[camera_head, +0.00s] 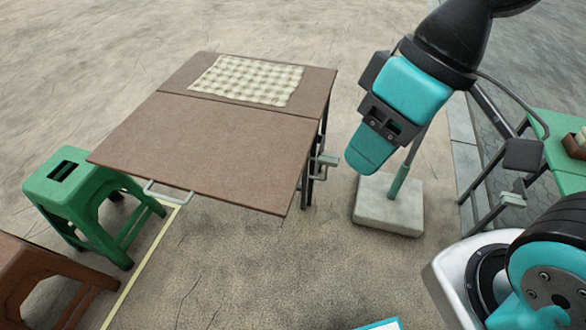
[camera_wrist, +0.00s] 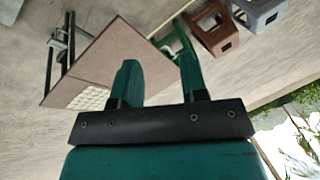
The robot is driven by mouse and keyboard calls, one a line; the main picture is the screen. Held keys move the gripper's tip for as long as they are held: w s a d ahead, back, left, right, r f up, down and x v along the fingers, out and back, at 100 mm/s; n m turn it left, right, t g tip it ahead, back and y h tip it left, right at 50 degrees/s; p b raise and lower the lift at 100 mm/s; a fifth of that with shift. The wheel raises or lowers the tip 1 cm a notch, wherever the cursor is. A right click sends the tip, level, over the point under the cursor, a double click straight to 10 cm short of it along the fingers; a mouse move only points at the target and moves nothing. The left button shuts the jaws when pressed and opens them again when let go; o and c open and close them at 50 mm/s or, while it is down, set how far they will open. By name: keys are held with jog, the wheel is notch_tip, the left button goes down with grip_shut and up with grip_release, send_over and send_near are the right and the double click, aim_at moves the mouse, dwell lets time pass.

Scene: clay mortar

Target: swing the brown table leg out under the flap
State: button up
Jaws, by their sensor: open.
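The brown table (camera_head: 175,80) has a checked cloth on its far half. Its near half, the brown flap (camera_head: 190,145), lies out about level, with a metal handle on its front edge. Below the right edge, a dark upright leg (camera_head: 307,185) shows with a light grey handle-like fitting (camera_head: 325,165) beside it; the underside is hidden. The table also shows in the wrist view (camera_wrist: 105,62), with dark legs at its left. My gripper (camera_head: 364,160) is to the right of the table, apart from the fitting. In the wrist view its two teal fingers (camera_wrist: 157,65) are spread and empty.
A pale block with a pole (camera_head: 388,207) stands right of the table, close below my gripper in the picture. A green stool (camera_head: 85,205) and a brown stool (camera_head: 45,280) are at left. A green table (camera_head: 555,140) is at right.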

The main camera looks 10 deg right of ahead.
jog(key=w+f+t+y+b, duration=0.1)
jog(key=w+f+b, duration=0.4)
jog(key=f+b, duration=0.55)
jog(key=w+a+f+t+y+b, duration=0.1)
jog(key=w+f+b, duration=0.3)
jog(key=f+b, duration=0.6)
jog(key=w+f+t+y+b, duration=0.1)
jog(key=w+f+b, duration=0.4)
jog(key=f+b, duration=0.45)
jog(key=m+t+h+b, duration=0.6)
jog(key=t+b, duration=0.8)
jog(key=t, duration=0.1)
send_near(327, 169)
jog(key=r, duration=0.1)
jog(key=w+b, duration=0.1)
jog(key=w, duration=0.2)
jog(key=w+b, duration=0.1)
jog(key=w, duration=0.3)
jog(key=w+f+b, duration=0.1)
jog(key=w+b, duration=0.1)
jog(key=w, duration=0.2)
jog(key=shift+w+a, duration=0.1)
jog(key=shift+a, duration=0.3)
jog(key=shift+w+r, duration=0.15)
jog(key=shift+w, duration=0.5)
